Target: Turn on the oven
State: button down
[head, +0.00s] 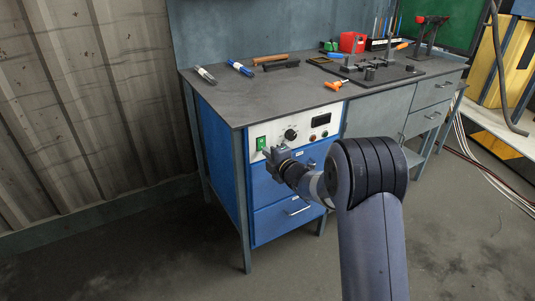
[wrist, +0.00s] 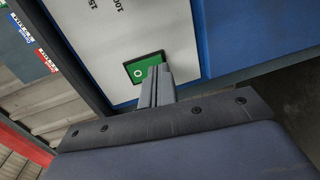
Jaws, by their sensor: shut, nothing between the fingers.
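The oven is the blue cabinet (head: 283,218) under the workbench, with a white control panel (head: 318,125) across its top. A green switch (head: 261,143) sits at the left end of the panel. My gripper (head: 268,151) is shut and empty, just in front of the panel at the switch. In the wrist view the closed fingers (wrist: 158,82) overlap the lower right part of the green switch (wrist: 145,67), and a white circle mark shows on its uncovered part. I cannot tell whether the fingertips touch the switch.
The panel also holds a black knob (head: 291,134) and a dark display (head: 321,120). The workbench top (head: 235,100) bears tools, including a hammer (head: 270,59) and an orange-handled tool (head: 334,84). A corrugated wall (head: 90,90) stands to the left.

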jog(key=shift+w+a, duration=0.15)
jog(key=shift+w, duration=0.1)
jog(key=shift+f+b, duration=0.2)
jog(key=shift+b, duration=0.3)
jog(key=shift+w+a+r+b, duration=0.1)
jog(key=shift+w+b, duration=0.05)
jog(key=shift+b, duration=0.2)
